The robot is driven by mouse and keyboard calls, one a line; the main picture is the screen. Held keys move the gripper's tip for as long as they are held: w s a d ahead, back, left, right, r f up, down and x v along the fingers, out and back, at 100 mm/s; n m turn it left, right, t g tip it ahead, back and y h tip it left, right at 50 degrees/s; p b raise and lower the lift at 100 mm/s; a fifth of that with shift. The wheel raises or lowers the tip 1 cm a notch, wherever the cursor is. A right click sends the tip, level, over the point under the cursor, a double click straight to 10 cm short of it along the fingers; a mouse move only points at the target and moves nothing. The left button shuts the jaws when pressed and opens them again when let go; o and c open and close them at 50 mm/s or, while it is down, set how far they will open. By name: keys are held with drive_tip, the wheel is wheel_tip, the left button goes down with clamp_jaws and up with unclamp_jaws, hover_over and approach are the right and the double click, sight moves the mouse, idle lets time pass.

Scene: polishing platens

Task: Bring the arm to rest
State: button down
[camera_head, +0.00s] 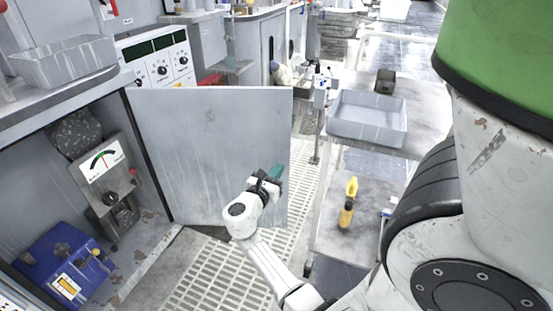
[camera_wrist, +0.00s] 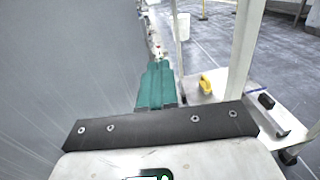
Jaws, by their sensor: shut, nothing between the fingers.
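My gripper (camera_head: 275,173) has teal fingers and shows in front of the right part of an open grey cabinet door (camera_head: 208,135). In the wrist view my gripper (camera_wrist: 157,72) has its teal fingers together with nothing between them. The grey door (camera_wrist: 65,70) fills the left of that view, close beside the fingers. I cannot tell whether they touch it. My white arm reaches up from the bottom of the head view, bent at the wrist.
The open cabinet holds a blue box (camera_head: 65,262) and a gauge panel (camera_head: 105,175). A cart (camera_head: 345,160) on the right carries a grey tray (camera_head: 368,118), with a yellow tool (camera_head: 347,205) on its lower shelf. Grated floor (camera_head: 225,270) lies between.

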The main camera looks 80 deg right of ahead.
drive_tip(key=a, duration=0.4)
drive_tip(key=shift+s, duration=0.25)
drive_tip(key=a+f+m+t+y, duration=0.25)
drive_tip(key=a+m+y, duration=0.3)
drive_tip(key=a, duration=0.65)
drive_tip(key=a+f+m+t+y, duration=0.2)
drive_tip(key=a+f+m+y, duration=0.3)
drive_tip(key=a, duration=0.7)
drive_tip(key=a+f+m+t+y, duration=0.2)
drive_tip(key=a+m+y, duration=0.3)
drive_tip(key=a, duration=0.7)
wheel_tip(320, 180, up, 16)
drive_tip(key=y+p, duration=0.1)
drive_tip(key=p, duration=1.5)
drive_tip(key=shift+d+n+p, duration=0.2)
drive_tip(key=shift+n+p, duration=0.15)
drive_tip(key=shift+n, duration=0.1)
